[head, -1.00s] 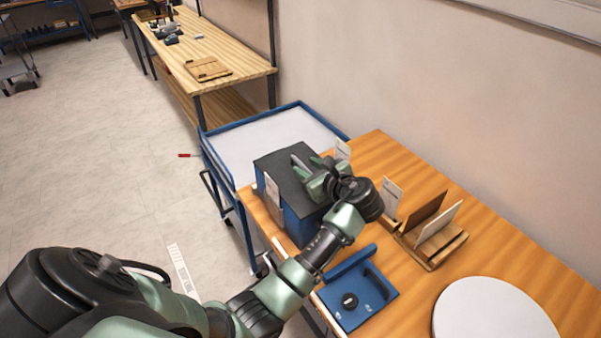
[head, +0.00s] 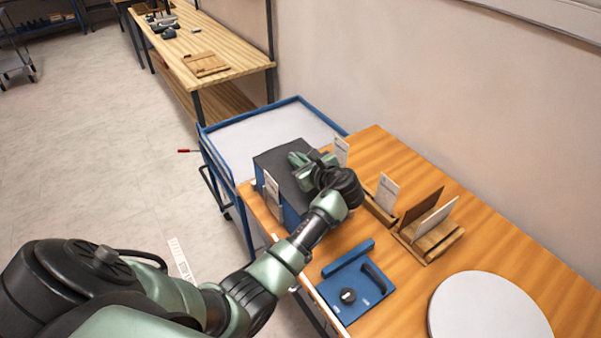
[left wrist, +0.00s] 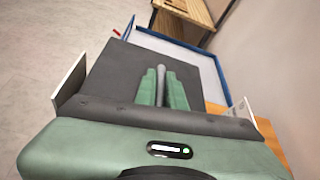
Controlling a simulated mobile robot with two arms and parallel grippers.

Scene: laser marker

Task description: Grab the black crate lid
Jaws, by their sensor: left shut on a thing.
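The black crate lid (head: 277,157) lies on top of the blue crate (head: 290,212) at the table's far left corner. The lid also fills the middle of the left wrist view (left wrist: 118,75). My left gripper (head: 303,160) is over the lid's top, reaching in from the right side. In the left wrist view its green fingers (left wrist: 162,87) are shut on a dark raised bar in the middle of the lid, which looks like its handle. The lid appears level on the crate; I cannot see any gap beneath it. My right gripper is not in view.
A blue-framed trolley (head: 265,132) adjoins the table's far end. Wooden holders with upright panels (head: 430,240), a blue device (head: 352,285) and a white disc (head: 488,308) occupy the wooden table (head: 385,165).

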